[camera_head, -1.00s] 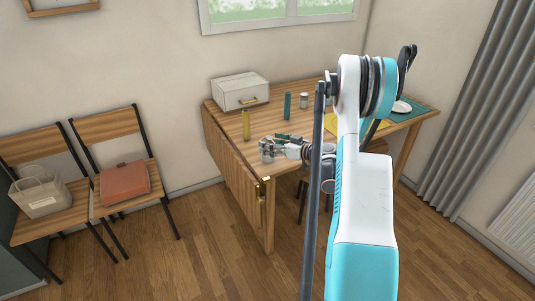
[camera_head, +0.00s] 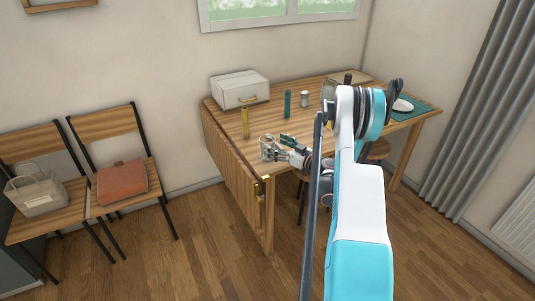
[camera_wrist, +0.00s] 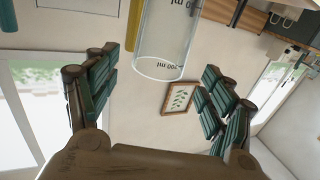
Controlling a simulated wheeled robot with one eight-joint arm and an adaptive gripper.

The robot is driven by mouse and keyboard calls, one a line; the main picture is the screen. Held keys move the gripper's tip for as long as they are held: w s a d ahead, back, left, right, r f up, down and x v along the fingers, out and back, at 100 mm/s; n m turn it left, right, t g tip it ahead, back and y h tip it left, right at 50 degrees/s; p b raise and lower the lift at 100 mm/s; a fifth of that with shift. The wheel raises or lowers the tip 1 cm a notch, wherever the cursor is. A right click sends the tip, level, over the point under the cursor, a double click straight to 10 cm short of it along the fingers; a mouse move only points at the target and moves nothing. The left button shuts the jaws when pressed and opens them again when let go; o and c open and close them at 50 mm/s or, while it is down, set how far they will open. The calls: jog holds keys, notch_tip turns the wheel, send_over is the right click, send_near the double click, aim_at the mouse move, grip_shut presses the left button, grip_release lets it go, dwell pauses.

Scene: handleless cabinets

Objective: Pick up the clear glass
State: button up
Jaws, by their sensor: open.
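The clear glass (camera_head: 266,148) stands near the front left edge of the wooden table in the head view. In the wrist view the glass (camera_wrist: 165,40) shows as a transparent cylinder with dark ml markings, at the top middle. My gripper (camera_head: 280,147) is beside the glass, on its right in the head view. In the wrist view the teal-padded fingers of my gripper (camera_wrist: 160,74) are spread wide. The glass lies in line with the gap between them, and nothing is clamped. I cannot tell how deep between the fingers it is.
A yellow cylinder (camera_head: 245,123) stands behind the glass, and a teal cylinder (camera_head: 287,104) and a small can (camera_head: 304,99) stand farther back. A white box (camera_head: 240,90) is at the back left of the table (camera_head: 222,118). Chairs with bags stand left.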

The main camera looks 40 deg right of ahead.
jog(key=w, duration=0.1)
jog(key=w+b, duration=0.1)
jog(key=w, duration=0.1)
jog(key=w+b, duration=0.1)
jog(key=shift+w+a+f, duration=0.1)
jog(key=shift+w+a, duration=0.1)
jog(key=shift+a, duration=0.1)
jog(key=shift+w, duration=0.45)
jog(key=c, duration=1.6)
jog(key=shift+c, duration=0.2)
jog(key=shift+r, duration=0.25)
